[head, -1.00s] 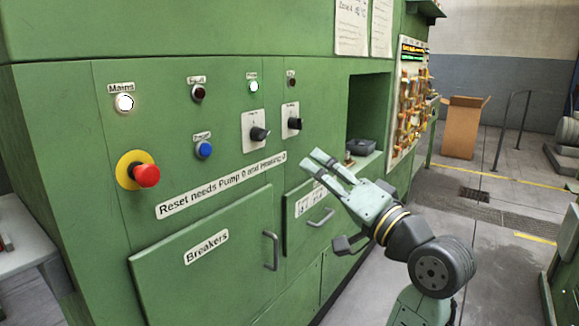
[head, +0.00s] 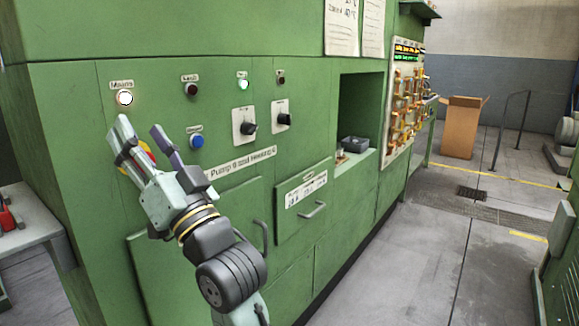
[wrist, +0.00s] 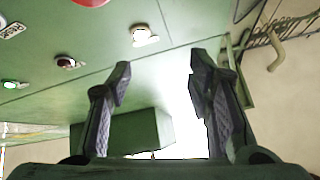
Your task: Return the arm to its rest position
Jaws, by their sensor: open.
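My gripper (head: 140,143) is open and empty in the head view, at the left in front of the green cabinet (head: 70,150). Its fingers point up and cover most of the red emergency button (head: 148,152) on its yellow base. It also shows in the wrist view (wrist: 160,75), with its two fingers wide apart and nothing between them. I cannot tell how far the fingers are from the panel. My arm reaches up from the bottom of the head view.
The panel carries a lit Mains lamp (head: 124,97), a blue button (head: 197,142) and two black knobs (head: 249,128). Drawer and door handles (head: 312,210) stick out below. A grey table (head: 30,222) stands at the left.

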